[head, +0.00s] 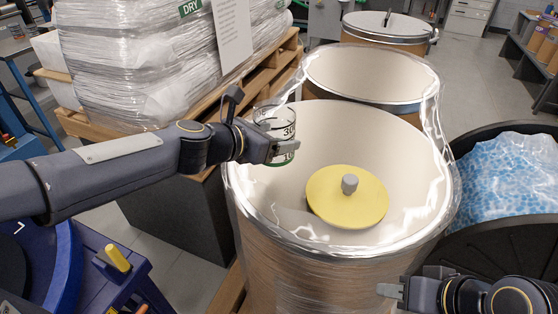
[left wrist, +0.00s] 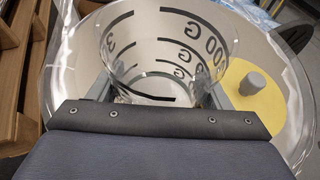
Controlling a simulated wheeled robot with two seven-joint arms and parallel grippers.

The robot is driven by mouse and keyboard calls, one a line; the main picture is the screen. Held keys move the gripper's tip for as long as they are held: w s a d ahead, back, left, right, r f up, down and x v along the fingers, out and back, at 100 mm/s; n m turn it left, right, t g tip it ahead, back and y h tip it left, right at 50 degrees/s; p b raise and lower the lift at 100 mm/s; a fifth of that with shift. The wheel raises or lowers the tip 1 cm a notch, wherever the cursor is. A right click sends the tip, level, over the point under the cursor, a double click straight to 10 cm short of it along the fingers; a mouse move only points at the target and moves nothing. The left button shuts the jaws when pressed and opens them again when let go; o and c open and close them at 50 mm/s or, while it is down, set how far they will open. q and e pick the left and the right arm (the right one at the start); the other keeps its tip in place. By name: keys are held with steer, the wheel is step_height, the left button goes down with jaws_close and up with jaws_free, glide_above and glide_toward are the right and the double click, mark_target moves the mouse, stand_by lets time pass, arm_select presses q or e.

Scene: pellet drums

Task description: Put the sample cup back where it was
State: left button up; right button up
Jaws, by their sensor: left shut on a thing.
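The sample cup (head: 276,117) is clear with black markings and looks empty. My left gripper (head: 284,150) is shut on it and holds it upright, over the left rim of the front drum (head: 300,245). In the left wrist view the cup (left wrist: 165,50) sits between the two fingers of the left gripper (left wrist: 155,95), its open mouth toward the camera. My right gripper (head: 391,291) is low at the right, in front of the front drum; whether its fingers are apart is not clear.
A yellow disc (head: 325,200) with a grey knob lies inside the front drum. An open drum (head: 370,73) and a lidded drum (head: 388,27) stand behind. A black tub (head: 490,140) with blue pellets is at right. Wrapped sacks (head: 140,60) on a pallet and a blue stand (head: 110,270) are at left.

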arm_select(q)
steer(key=shift+w+d+f+b, duration=0.2)
steer(key=shift+w+f, duration=0.2)
steer(key=shift+f, duration=0.15)
steer(key=shift+w+d+f+b, duration=0.15)
steer(key=shift+w+f, duration=0.25)
steer(key=shift+f, duration=0.1)
steer(key=shift+w+f, duration=0.15)
steer(key=shift+f, duration=0.2)
step_height(320, 180, down, 3)
steer(key=b, duration=0.3)
steer(key=shift+w+d+f, duration=0.1)
steer(key=shift+w+f, duration=0.05)
steer(key=o, duration=1.2)
steer(key=shift+c, duration=0.2)
